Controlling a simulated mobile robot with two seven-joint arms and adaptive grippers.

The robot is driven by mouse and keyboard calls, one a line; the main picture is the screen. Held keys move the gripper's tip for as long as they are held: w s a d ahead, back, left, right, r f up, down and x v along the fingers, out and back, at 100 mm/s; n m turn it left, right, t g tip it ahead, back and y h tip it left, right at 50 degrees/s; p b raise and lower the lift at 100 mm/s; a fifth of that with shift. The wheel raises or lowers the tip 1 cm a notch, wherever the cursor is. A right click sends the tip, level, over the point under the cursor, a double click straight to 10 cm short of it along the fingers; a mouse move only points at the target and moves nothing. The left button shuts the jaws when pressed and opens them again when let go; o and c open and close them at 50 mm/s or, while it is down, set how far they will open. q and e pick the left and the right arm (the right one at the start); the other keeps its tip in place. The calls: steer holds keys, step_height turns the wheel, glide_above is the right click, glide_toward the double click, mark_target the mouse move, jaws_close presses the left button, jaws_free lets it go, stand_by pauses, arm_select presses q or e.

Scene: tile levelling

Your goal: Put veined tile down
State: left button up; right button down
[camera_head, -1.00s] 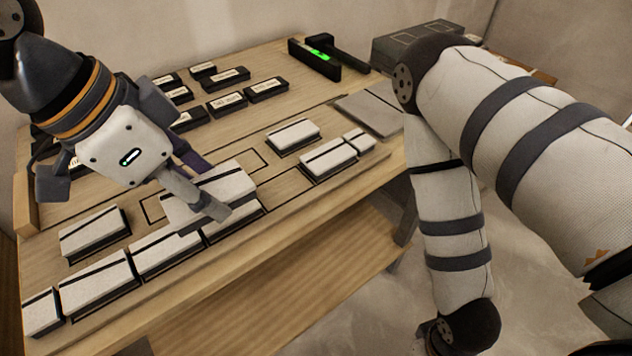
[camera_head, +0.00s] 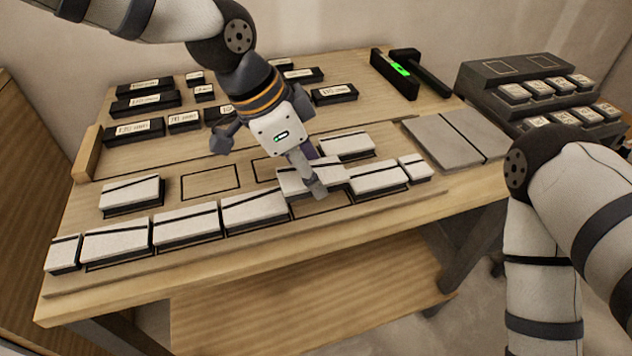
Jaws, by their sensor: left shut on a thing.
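The veined tile (camera_head: 335,177), white with a dark line across it, is in my left gripper (camera_head: 312,176). The gripper is shut on it, with one finger across its front face; the far finger is mostly hidden. The tile is above an outlined empty place (camera_head: 322,203) in the front row, between a white tile (camera_head: 253,209) on its left and another white tile (camera_head: 378,180) on its right. I cannot tell whether its edges touch these neighbours. My right arm is at the right, but its gripper is out of view.
The bench (camera_head: 290,240) has further outlined places (camera_head: 210,180) in the back row. Dark labelled blocks (camera_head: 135,128) stand behind. A level with a green light (camera_head: 400,69), a grey slab (camera_head: 455,138) and a dark stepped rack (camera_head: 530,85) are at the right.

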mark_target(315, 199)
arm_select(q)
steer(key=shift+w+d+f, duration=0.3)
steer(key=shift+w+f, duration=0.35)
steer(key=shift+f, duration=0.2)
steer(key=shift+w+d+f, duration=0.1)
steer(key=shift+w+f, duration=0.05)
steer(key=shift+f, duration=0.7)
steer(key=shift+w+d+f, duration=0.1)
steer(key=shift+w+f, duration=0.05)
steer(key=shift+f, duration=0.7)
arm_select(e)
steer(key=shift+s+f, duration=0.4)
arm_select(q)
steer(key=shift+f, duration=0.2)
steer(key=o, duration=1.2)
steer(key=shift+f, duration=0.1)
steer(key=shift+r, duration=0.25)
steer(key=v, duration=1.2)
steer(key=shift+s+r+p, duration=0.1)
steer(key=shift+p, duration=0.3)
arm_select(e)
steer(key=shift+w+r, duration=0.75)
